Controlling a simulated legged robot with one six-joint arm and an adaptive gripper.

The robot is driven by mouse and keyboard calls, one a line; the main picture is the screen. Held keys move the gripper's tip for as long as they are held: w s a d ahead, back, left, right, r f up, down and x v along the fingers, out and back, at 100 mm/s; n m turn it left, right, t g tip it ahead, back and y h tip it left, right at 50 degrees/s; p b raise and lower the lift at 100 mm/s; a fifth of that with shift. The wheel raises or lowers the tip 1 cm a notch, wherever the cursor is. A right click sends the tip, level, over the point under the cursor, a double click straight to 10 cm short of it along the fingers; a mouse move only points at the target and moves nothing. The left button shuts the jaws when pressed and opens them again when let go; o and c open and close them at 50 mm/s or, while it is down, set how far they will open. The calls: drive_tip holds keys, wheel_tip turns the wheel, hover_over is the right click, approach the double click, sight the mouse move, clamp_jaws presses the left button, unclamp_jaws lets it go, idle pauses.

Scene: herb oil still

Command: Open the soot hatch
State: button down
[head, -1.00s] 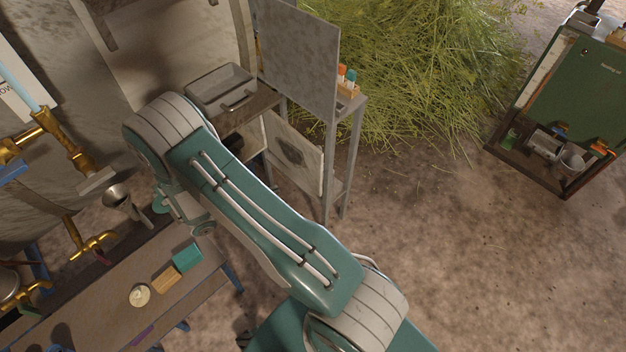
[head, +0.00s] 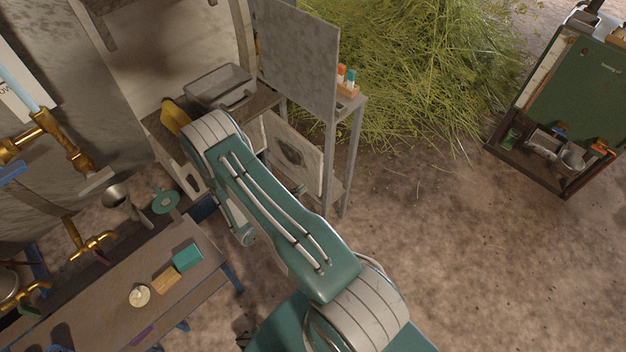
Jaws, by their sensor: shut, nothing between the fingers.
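The likely soot hatch is a pale grey panel with a dark sooty patch (head: 290,152), low in the metal frame right of the grey bench. My arm crosses in front of its left side. What looks like the tip of my gripper (head: 299,189) shows past the arm's right edge, by the panel's lower part. The rest of the gripper is hidden behind my arm. It is shut with nothing in it. I cannot tell whether it touches the panel. No handle on the panel can be made out, and no gap shows at its visible edges.
A grey lidded tray (head: 219,87) and a yellow object (head: 175,115) are on the bench. A tall grey panel (head: 298,55) stands above the hatch. A work table (head: 120,280) with small blocks is at lower left.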

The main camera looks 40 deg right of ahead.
sight(319, 176)
drive_tip(key=shift+d, duration=2.65)
drive_tip(key=shift+d, duration=3.55)
drive_tip(key=s+a, duration=0.2)
drive_tip(key=a, duration=1.1)
drive_tip(key=shift+a+f, duration=0.15)
drive_tip(key=shift+a, duration=0.2)
